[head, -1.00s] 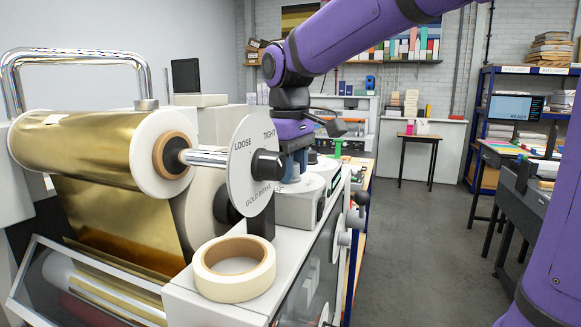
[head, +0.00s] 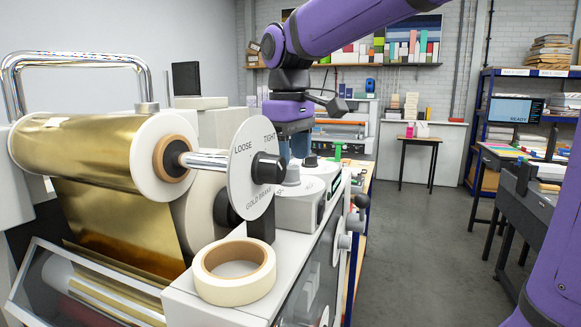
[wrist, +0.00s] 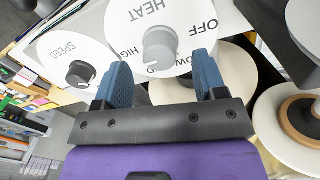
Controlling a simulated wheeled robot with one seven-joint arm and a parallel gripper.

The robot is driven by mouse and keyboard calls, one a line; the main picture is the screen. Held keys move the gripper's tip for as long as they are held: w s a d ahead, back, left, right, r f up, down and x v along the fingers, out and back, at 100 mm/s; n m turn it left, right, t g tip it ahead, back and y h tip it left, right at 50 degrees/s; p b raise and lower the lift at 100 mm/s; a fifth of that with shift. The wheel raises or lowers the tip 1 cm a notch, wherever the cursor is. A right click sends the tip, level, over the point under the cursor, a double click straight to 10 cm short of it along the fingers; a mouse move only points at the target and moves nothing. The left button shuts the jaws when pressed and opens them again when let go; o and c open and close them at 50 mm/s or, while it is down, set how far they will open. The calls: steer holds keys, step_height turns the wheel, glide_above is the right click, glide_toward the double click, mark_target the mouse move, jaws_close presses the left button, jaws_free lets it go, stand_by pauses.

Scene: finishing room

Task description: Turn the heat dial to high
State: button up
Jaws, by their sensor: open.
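The heat dial is a white round plate lettered HEAT, OFF and HIGH, with a grey knob (wrist: 160,48) in the middle, in the wrist view. Part of its lower lettering is hidden behind the knob and my gripper. In the head view the grey knob (head: 292,175) shows on top of the machine, behind the gold brake disc. My gripper (wrist: 161,66) is open, its two blue fingers apart, with the knob showing between and beyond the tips. In the head view my gripper (head: 293,152) is above the knob and apart from it. The knob's pointer setting is unclear.
The speed dial with a black knob (wrist: 80,73) is beside the heat dial. The gold brake disc (head: 252,168), foil roll (head: 85,150) and tape roll (head: 235,272) stand in front. Open floor (head: 400,240) lies to the right.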

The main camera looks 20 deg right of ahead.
step_height(320, 180, up, 7)
steer(key=shift+r, duration=0.2)
steer(key=shift+a, duration=0.1)
stand_by(0.4)
steer(key=s+d+f+m+t, duration=0.2)
steer(key=s+d+f+m, duration=0.1)
steer(key=s+f, duration=0.4)
steer(key=s+d+f+m+t, duration=0.3)
steer(key=s+f, duration=0.5)
steer(key=s, duration=0.3)
steer(key=shift+s+d+f+m, duration=0.15)
steer(key=shift+s+d+m, duration=0.2)
steer(key=shift+d, duration=0.25)
stand_by(0.7)
